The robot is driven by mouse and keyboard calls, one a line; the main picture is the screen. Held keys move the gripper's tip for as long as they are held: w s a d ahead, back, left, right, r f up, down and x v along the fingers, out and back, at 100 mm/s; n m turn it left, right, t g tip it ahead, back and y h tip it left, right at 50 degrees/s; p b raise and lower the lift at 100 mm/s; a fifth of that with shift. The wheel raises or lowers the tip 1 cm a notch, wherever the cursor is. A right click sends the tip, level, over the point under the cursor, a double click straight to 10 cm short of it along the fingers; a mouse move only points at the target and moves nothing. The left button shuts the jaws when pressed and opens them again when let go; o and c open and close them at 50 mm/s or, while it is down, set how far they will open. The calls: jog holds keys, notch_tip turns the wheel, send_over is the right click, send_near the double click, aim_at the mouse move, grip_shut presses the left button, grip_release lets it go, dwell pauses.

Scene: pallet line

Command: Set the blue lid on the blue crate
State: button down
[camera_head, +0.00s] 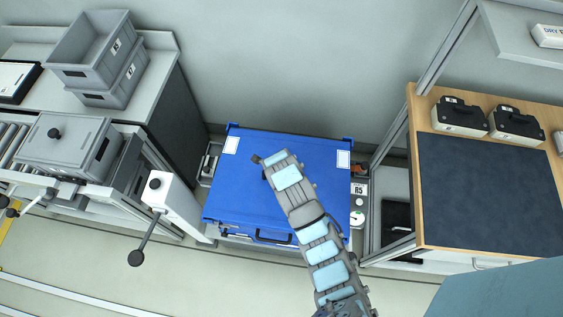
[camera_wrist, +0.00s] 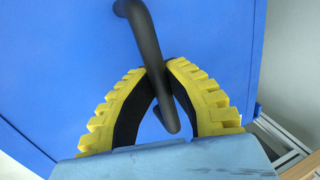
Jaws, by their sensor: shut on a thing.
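The blue lid (camera_head: 239,185) is a broad flat panel with white labels near its far corners, seen from above at the middle of the head view. I cannot tell whether the lid touches the rim. My gripper (camera_head: 258,163) is over the lid, partly hidden by my arm. In the wrist view, its yellow fingers (camera_wrist: 160,72) are shut on the lid's dark bar handle (camera_wrist: 140,25), with the lid's blue surface (camera_wrist: 60,60) behind.
A wooden bench with a dark mat (camera_head: 485,190) and two black-topped boxes stands right. Left, a conveyor carries a grey lidded crate (camera_head: 65,142); stacked grey crates (camera_head: 95,55) stand behind it. A white post with a black lever (camera_head: 148,235) stands near the blue crate's left.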

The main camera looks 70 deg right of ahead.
jog(key=shift+w+d+f, duration=0.2)
jog(key=shift+f, duration=1.45)
jog(key=c, duration=1.2)
grip_release()
jog(key=shift+v, duration=6)
